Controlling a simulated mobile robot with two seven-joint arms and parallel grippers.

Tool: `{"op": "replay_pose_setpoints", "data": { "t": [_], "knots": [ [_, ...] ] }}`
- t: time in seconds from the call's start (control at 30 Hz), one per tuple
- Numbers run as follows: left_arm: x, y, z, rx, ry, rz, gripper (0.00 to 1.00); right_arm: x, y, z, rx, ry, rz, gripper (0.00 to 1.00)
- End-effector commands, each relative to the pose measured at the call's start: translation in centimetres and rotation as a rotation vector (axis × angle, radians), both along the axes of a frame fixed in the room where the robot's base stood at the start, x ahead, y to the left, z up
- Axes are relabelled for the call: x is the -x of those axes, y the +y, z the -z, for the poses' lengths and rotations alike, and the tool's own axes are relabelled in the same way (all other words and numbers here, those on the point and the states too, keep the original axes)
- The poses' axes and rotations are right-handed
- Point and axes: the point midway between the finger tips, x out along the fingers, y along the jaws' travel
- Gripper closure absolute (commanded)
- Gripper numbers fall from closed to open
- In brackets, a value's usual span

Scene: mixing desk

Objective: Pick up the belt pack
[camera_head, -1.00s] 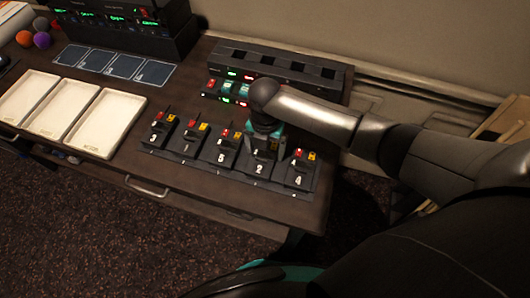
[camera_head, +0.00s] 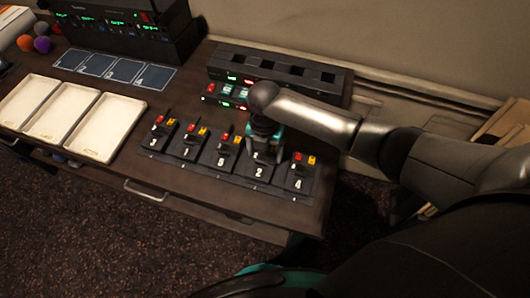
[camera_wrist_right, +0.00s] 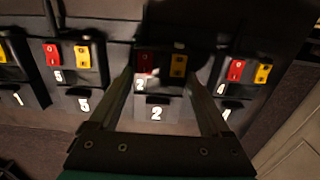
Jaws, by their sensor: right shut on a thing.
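Several dark belt packs with red and yellow parts stand in a row of numbered places on a dark holder (camera_head: 225,178) at the desk's front edge. My right gripper (camera_head: 262,147) is at the place numbered 2, pointing down. In the right wrist view my right gripper (camera_wrist_right: 160,82) has one finger on each side of the belt pack (camera_wrist_right: 160,63) at number 2 and is shut on it. The pack is still at its place. My arm hides much of it in the head view. My left gripper is not in view.
Belt packs at 5 (camera_wrist_right: 67,55) and 4 (camera_wrist_right: 248,72) stand close on either side. A rack (camera_head: 280,68) with dark slots and lit devices is behind. White trays (camera_head: 108,128) and blue numbered cards (camera_head: 115,68) lie to the left. The desk's right edge is near.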

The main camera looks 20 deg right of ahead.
Motion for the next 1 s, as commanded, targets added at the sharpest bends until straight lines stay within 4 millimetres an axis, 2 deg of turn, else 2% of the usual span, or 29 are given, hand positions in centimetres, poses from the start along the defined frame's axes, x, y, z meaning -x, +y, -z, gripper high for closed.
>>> {"op": "replay_pose_setpoints", "data": {
  "t": [0.17, 0.27, 0.5, 0.7, 0.83, 1.0],
  "knots": [
    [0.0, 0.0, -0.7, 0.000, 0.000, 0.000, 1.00, -0.2, 0.0, -2.3, 0.000, -0.005, -0.001, 0.81],
    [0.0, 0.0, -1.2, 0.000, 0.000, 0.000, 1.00, -0.2, 0.0, -4.5, -0.001, -0.006, -0.001, 0.81],
    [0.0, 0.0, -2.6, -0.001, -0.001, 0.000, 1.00, -0.2, 0.0, -11.6, -0.002, -0.008, -0.001, 0.81],
    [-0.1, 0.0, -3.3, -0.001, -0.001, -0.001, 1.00, -0.2, 0.0, -16.4, -0.002, -0.005, -0.001, 0.81],
    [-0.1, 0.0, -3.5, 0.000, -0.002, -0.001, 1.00, -0.1, 0.0, -18.3, -0.001, -0.003, -0.001, 0.81],
    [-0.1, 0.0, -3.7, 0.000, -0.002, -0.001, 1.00, -0.1, 0.0, -19.5, 0.000, -0.001, 0.001, 0.81]
  ]
}}
